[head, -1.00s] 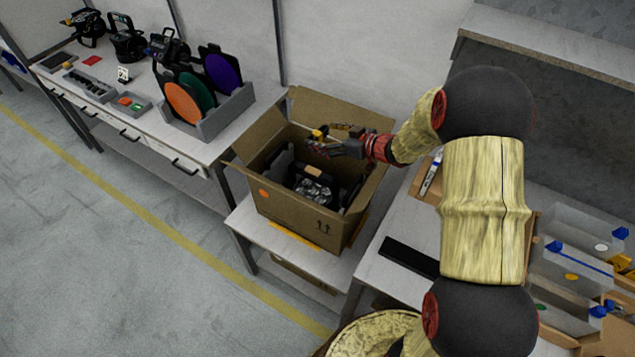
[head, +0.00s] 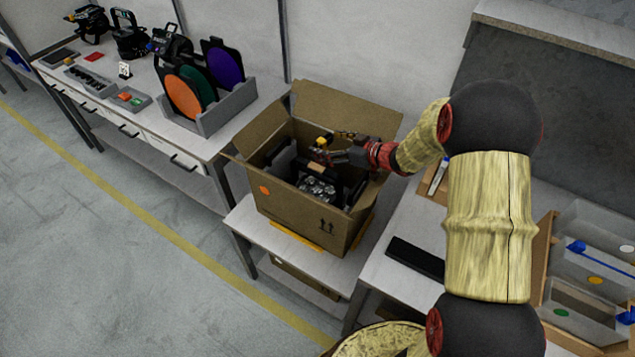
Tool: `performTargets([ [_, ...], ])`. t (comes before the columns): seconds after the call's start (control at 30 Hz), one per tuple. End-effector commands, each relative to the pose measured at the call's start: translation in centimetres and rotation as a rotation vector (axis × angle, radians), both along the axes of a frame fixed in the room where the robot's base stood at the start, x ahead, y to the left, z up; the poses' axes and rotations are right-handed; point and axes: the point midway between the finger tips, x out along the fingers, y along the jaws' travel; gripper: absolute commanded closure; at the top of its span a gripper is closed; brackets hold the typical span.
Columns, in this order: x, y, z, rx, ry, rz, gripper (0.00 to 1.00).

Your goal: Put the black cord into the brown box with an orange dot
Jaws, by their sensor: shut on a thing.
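The brown box (head: 290,212) stands open with its flaps up, and an orange dot (head: 264,190) is on its front. My gripper (head: 324,152) reaches in from the right and is over the box opening, at about the height of the rim. It is shut on a small dark thing with a yellow part (head: 322,142) at the fingertips, which looks like the black cord. Most of the cord is hidden or blends with the dark things below, so I cannot tell whether it touches them.
Dark gear and a shiny silver lamp part (head: 318,188) lie in the box. The box stands on a low white table (head: 247,232). A rack of coloured discs (head: 222,110) is at the left. Clear bins (head: 575,280) and a black flat thing (head: 415,257) are at the right.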

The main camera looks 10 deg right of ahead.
Motion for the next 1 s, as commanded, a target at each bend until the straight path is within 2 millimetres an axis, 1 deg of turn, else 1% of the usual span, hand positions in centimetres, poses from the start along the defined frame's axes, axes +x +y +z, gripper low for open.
performTargets([
  [0.17, 0.04, -0.01, 0.17, 0.0, -0.001, 0.0, 0.5],
  [0.2, 0.04, -0.01, 0.17, 0.0, -0.001, 0.0, 0.21],
  [0.53, 0.03, -0.01, 0.12, 0.0, -0.001, 0.0, 0.02],
  [0.57, 0.03, -0.01, 0.12, 0.001, -0.001, 0.0, 0.0],
  [0.87, -0.01, 0.0, 0.06, 0.0, 0.0, 0.0, 0.0],
  [1.0, 0.04, -0.01, 0.8, -0.001, -0.002, 0.001, 0.0],
])
